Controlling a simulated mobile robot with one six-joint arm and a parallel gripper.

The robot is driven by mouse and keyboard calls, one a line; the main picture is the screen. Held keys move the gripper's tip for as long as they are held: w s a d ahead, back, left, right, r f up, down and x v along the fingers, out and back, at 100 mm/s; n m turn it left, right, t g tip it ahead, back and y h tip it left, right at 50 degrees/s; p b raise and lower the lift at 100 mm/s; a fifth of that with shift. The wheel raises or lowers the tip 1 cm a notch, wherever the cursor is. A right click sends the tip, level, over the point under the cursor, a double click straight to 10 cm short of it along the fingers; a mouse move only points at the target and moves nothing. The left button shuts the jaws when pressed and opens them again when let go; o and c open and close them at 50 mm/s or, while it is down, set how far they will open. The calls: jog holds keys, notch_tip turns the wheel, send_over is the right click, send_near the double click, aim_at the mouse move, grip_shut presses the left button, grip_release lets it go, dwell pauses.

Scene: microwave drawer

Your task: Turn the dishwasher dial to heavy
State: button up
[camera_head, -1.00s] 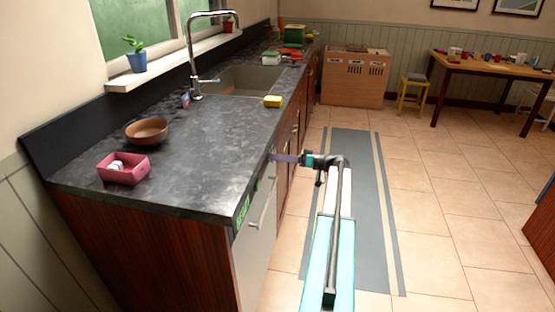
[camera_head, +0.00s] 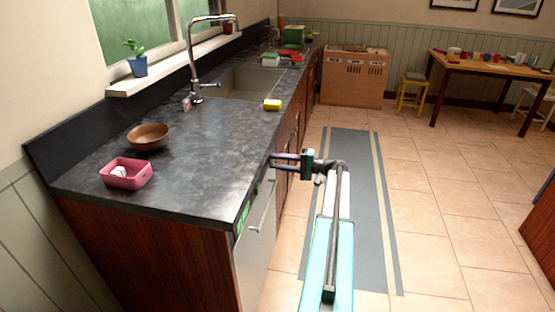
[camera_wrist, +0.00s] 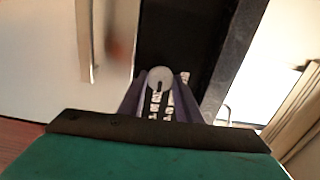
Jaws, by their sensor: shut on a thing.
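The dishwasher (camera_head: 255,249) is the pale-fronted unit at the near end of the counter, with a dark control strip and green display (camera_head: 243,218) along its top. In the wrist view the dial (camera_wrist: 159,75) is a small round light-grey knob with a dark mark, on the black panel (camera_wrist: 180,40). My gripper (camera_wrist: 160,88) has its two purple fingers on either side of the dial, shut on it. In the head view my gripper (camera_head: 273,161) reaches the panel just under the counter edge. The white labels (camera_wrist: 165,102) around the dial are partly hidden and unreadable.
The dark counter (camera_head: 205,150) overhangs just above my gripper. The dishwasher handle (camera_head: 262,214) sticks out below the panel. A pink box (camera_head: 126,183), a brown bowl (camera_head: 149,136) and a yellow sponge (camera_head: 272,104) stand on the counter.

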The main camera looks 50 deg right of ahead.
jog(key=shift+d+m+p, duration=0.15)
jog(key=shift+m+p, duration=2.75)
jog(key=shift+m, duration=1.9)
jog(key=shift+f, duration=0.1)
jog(key=o, duration=1)
jog(key=shift+s+f, duration=0.1)
jog(key=shift+s, duration=0.05)
